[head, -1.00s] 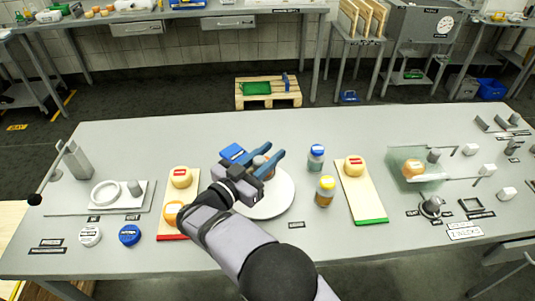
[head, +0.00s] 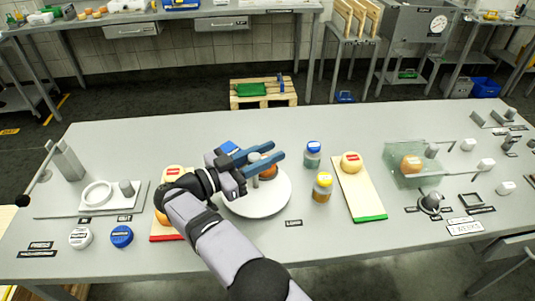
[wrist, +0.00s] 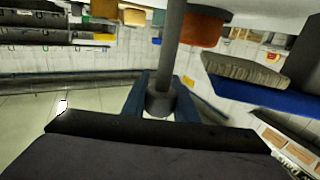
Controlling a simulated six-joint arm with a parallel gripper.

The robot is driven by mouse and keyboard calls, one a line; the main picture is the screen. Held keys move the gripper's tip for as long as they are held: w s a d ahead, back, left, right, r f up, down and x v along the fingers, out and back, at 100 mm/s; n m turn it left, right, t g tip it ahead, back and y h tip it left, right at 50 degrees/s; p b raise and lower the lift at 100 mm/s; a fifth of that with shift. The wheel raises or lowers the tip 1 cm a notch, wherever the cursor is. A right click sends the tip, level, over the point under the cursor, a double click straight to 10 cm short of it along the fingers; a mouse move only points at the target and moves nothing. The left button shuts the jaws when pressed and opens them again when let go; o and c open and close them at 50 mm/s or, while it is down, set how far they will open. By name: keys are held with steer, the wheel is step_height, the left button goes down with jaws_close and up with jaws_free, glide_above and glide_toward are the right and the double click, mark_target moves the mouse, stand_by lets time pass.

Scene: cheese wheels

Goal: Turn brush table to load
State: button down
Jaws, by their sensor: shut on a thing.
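The white round brush table (head: 262,208) stands mid-bench in the head view. A brown-orange cheese wheel (head: 268,172) sits on it, partly hidden by my fingers; the wrist view shows a brown-orange wheel (wrist: 203,28) too. A grey upright post (head: 254,158) rises at the table, and its shaft also shows in the wrist view (wrist: 173,45). My gripper (head: 275,152) has its blue fingers on either side of this post, shut on it. A blue block (head: 230,148) lies behind the gripper; the wrist view shows a bristly brush (wrist: 245,72) over a blue part.
A blue-capped jar (head: 313,155) and a yellow-capped jar (head: 322,188) stand right of the table. A green-ended board (head: 366,204) with a cheese is beyond them. A red-ended board (head: 165,238) lies left, partly under my arm. The bench's back middle is clear.

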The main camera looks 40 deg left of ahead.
mark_target(249, 163)
stand_by(0.4)
steer(key=c, duration=1.4)
jaws_free()
steer(key=shift+s, duration=0.15)
steer(key=b+v, duration=0.1)
steer(key=v, duration=0.3)
steer(key=shift+s+a+f, duration=0.1)
steer(key=shift+s+a, duration=0.1)
steer(key=shift+s, duration=0.15)
steer(key=shift+v, duration=1.1)
steer(key=shift+d, duration=0.1)
